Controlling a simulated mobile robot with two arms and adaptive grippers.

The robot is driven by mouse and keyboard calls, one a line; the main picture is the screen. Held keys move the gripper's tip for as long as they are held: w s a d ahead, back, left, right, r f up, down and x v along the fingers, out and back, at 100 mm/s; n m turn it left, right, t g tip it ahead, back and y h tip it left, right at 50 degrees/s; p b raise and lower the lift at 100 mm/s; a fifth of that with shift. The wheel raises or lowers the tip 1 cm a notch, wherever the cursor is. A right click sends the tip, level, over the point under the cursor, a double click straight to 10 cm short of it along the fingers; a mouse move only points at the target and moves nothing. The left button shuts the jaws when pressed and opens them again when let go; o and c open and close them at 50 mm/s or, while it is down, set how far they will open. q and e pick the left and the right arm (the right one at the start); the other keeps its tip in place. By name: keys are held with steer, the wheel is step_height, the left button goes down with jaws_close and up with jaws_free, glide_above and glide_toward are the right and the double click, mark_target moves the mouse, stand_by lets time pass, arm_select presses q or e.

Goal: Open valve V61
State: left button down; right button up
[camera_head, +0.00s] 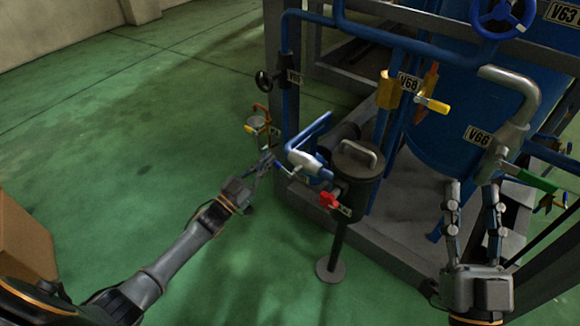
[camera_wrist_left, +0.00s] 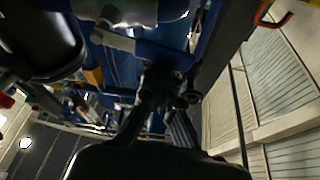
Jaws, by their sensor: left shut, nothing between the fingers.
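No label reading V61 is legible in either view, so I cannot tell which valve it is. My left gripper (camera_head: 266,164) is shut and empty. It is just left of a silver valve body (camera_head: 302,160) with a blue handle, close to it; I cannot tell whether they touch. In the left wrist view my left gripper's dark fingers (camera_wrist_left: 165,95) reach up towards blue and silver pipe parts. My right gripper (camera_head: 475,190) is open and empty, in front of the silver pipe by the V66 label (camera_head: 477,136).
A dark lidded pot (camera_head: 356,172) on a stand has a red valve knob (camera_head: 329,200) beside it.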

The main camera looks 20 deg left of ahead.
arm_select(q)
steer(key=shift+w+a+f+n+t+y, duration=0.1)
steer(key=shift+f+n+y, duration=0.2)
steer(key=shift+n, duration=0.3)
steer(key=shift+s+a+f+n+t+y, duration=0.1)
steer(key=shift+f+n+y, duration=0.2)
steer(key=shift+n, duration=0.3)
steer(key=shift+w+a+f+n+t+y, duration=0.1)
steer(key=shift+f+n+y, duration=0.2)
steer(key=shift+n, duration=0.3)
arm_select(e)
steer(key=shift+s+r+t, duration=0.25)
steer(key=shift+r+t, duration=0.05)
steer(key=shift+r, duration=0.15)
arm_select(q)
step_height(320, 180, up, 5)
steer(key=p, duration=0.4)
steer(key=v, duration=1)
steer(key=shift+f+p, duration=0.3)
steer(key=shift+f, duration=0.1)
arm_select(e)
step_height(320, 180, down, 19)
steer(key=s+d+g+h, duration=0.1)
steer(key=g+h, duration=0.3)
steer(key=g, duration=0.8)
steer(key=shift+s+d+m, duration=0.3)
steer(key=shift+d, duration=0.5)
steer(key=shift+r, duration=0.1)
